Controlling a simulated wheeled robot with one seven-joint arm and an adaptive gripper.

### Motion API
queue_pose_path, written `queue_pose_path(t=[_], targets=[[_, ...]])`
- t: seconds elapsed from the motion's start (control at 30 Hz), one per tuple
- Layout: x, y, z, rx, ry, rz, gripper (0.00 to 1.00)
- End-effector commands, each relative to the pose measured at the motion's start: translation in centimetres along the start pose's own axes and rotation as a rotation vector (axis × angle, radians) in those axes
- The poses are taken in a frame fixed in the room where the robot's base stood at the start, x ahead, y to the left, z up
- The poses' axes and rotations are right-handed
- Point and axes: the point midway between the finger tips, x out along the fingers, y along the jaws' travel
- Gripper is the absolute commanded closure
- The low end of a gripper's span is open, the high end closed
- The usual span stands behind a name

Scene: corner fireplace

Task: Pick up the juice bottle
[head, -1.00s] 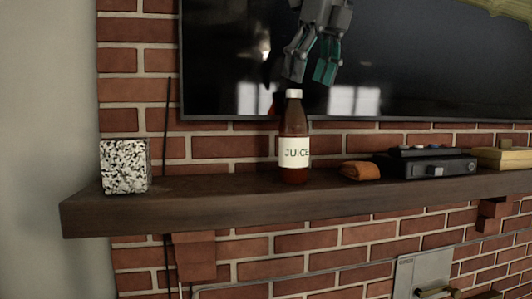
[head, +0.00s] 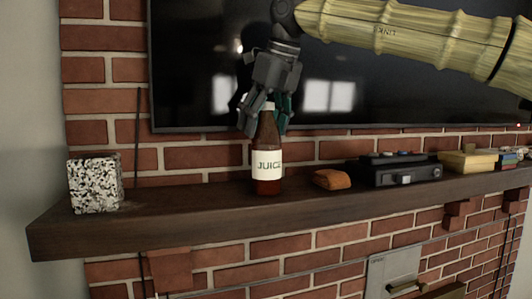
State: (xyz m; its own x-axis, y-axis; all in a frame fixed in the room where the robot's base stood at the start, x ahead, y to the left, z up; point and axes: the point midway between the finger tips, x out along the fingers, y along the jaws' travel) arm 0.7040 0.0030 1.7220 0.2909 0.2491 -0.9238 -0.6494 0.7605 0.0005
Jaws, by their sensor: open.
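The juice bottle (head: 267,165) stands upright on the dark wooden mantel shelf (head: 200,209). It is reddish brown with a white label reading JUICE and a white cap. My gripper (head: 264,122) points down at the top of the bottle, with its fingers open on either side of the cap and neck. The fingers partly hide the cap. I cannot tell whether they touch the bottle.
A black-and-white speckled cube (head: 95,184) stands at the shelf's left end. An orange-brown item (head: 332,180) lies right of the bottle, then a black device (head: 393,170) and a yellow box (head: 467,162). A dark television screen (head: 400,95) hangs behind.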

Motion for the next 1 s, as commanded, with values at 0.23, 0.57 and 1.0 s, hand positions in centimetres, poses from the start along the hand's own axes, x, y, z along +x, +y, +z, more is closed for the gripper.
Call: queue_pose_path(t=[0.23,0.57,1.0], targets=[[1.6,-0.1,-0.1,0.0,0.001,0.0,0.34],[1.6,0.0,-0.1,0.0,0.001,0.0,0.6],[1.5,0.0,-0.1,0.0,-0.001,0.0,1.0]])
